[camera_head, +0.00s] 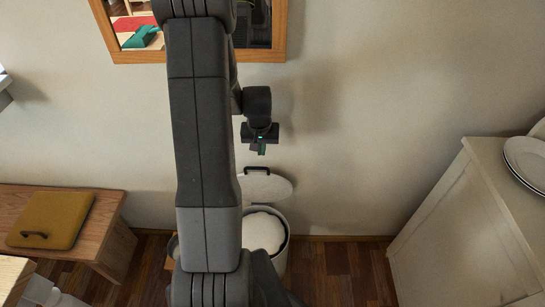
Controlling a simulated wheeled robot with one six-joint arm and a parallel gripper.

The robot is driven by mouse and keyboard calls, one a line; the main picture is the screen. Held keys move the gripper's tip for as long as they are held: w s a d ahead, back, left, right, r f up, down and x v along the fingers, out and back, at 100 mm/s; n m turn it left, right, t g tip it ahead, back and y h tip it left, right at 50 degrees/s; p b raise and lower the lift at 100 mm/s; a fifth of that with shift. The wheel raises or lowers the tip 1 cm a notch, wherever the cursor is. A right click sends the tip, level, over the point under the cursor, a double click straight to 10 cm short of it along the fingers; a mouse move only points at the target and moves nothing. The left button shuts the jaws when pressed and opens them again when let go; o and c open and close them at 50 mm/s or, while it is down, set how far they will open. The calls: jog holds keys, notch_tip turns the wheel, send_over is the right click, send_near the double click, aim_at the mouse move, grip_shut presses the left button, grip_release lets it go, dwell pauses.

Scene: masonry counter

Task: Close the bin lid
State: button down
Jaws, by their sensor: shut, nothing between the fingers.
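The bin (285,250) is a round pale container with a dark rim, standing on the floor by the wall. White contents (265,231) show inside it. Its pale round lid (275,188) stands raised at the back of the bin, by the wall, with a dark handle (257,170) at its top edge. The lid is open. My arm hides the left part of the bin and lid. My gripper (261,150) is shut and empty, and shows just above the lid in the picture. I cannot tell how far apart they are.
A wooden bench (110,245) with a mustard cushion-like item with a handle (52,219) stands at left. A white cabinet (462,235) bearing plates (527,158) stands at right. Bare floor (340,265) lies between bin and cabinet. A wood-framed mirror or picture (279,30) hangs above.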

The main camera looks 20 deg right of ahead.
jog(key=shift+w+d+f, duration=0.1)
jog(key=shift+w+f, duration=0.05)
jog(key=shift+f, duration=1.25)
jog(key=shift+w+d+f, duration=0.1)
jog(key=shift+w+f, duration=0.05)
jog(key=shift+f, duration=1.2)
jog(key=shift+f, duration=0.1)
